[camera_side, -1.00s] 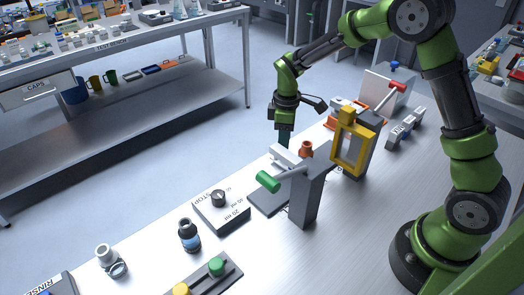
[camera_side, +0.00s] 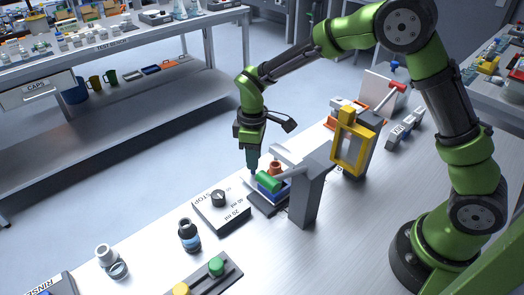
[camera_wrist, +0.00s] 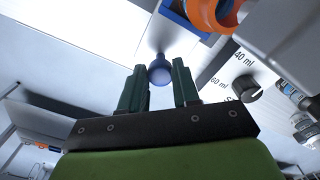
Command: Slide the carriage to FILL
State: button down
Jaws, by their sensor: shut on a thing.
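The carriage is a blue block (camera_side: 270,188) with an orange-red collar (camera_side: 275,168) on top, partly hidden behind the green handle. In the wrist view its blue edge (camera_wrist: 184,17) and orange ring (camera_wrist: 222,14) show at the top. A round blue knob (camera_wrist: 160,71) lies between my fingertips. My gripper (camera_side: 253,174) points down at the carriage's left side and is shut on the knob; it also fills the lower wrist view (camera_wrist: 160,82). The carriage sits on a dark base plate (camera_side: 262,206) beside the grey post. No FILL marking is readable.
A grey post (camera_side: 306,200) with a green handle (camera_side: 269,181) stands close on the right. A white dial box (camera_side: 221,210) marked STOP and volumes stands just left. A yellow frame (camera_side: 350,148) stands behind right. A dark-capped bottle (camera_side: 189,236) is in front.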

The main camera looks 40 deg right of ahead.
jog(key=shift+a, duration=0.4)
jog(key=c, duration=0.8)
grip_release()
jog(key=shift+d, duration=0.1)
jog(key=shift+r, duration=0.5)
notch_tip(320, 180, up, 16)
